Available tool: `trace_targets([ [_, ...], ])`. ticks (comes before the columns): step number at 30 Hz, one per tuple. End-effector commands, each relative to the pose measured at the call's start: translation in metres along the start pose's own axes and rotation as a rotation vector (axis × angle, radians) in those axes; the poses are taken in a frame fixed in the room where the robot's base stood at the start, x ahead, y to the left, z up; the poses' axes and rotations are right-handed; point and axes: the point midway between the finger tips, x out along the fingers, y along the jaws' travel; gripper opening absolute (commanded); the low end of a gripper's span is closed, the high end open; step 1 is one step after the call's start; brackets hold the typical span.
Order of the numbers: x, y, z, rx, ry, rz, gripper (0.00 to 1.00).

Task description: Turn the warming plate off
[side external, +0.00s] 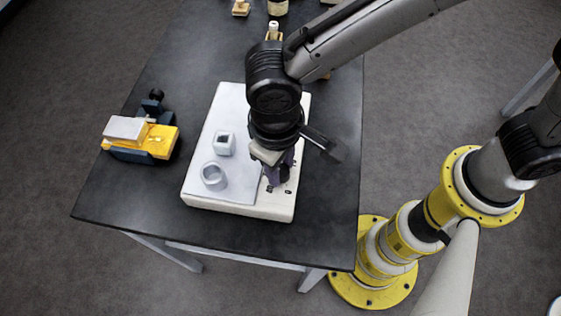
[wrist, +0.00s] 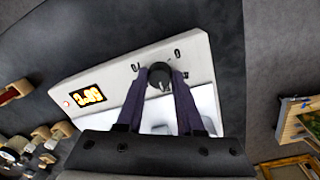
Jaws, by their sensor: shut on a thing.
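The warming plate (side external: 238,118) is a white box with a pale top, lying on the dark table. In the wrist view its control panel (wrist: 115,82) has a lit orange display (wrist: 87,95), whose digits I cannot read surely, and a small red light (wrist: 66,103) beside it. A round black knob (wrist: 159,73) sits on the panel between printed marks. My gripper (wrist: 160,78) has its two dark fingers shut on the knob, one on each side. In the side view my gripper (side external: 276,174) reaches down over the panel's right side and hides the knob.
A small square cup (side external: 225,143) and a round ring (side external: 213,177) stand on the plate's top. A yellow and dark blue device (side external: 142,136) stands at the table's left edge. Small items crowd the far end. The front of the table (side external: 150,205) is clear.

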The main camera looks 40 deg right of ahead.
Motion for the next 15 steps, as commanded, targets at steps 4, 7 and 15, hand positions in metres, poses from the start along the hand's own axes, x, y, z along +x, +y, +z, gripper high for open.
trace_targets([
  [4, -0.0022, -0.0001, 0.0005, -0.138, 0.01, -0.001, 0.0],
  [7, -0.0023, -0.0002, 0.0005, -0.233, 0.017, -0.001, 0.0],
  [15, -0.0026, -0.0003, 0.0008, -0.488, 0.035, -0.001, 0.0],
])
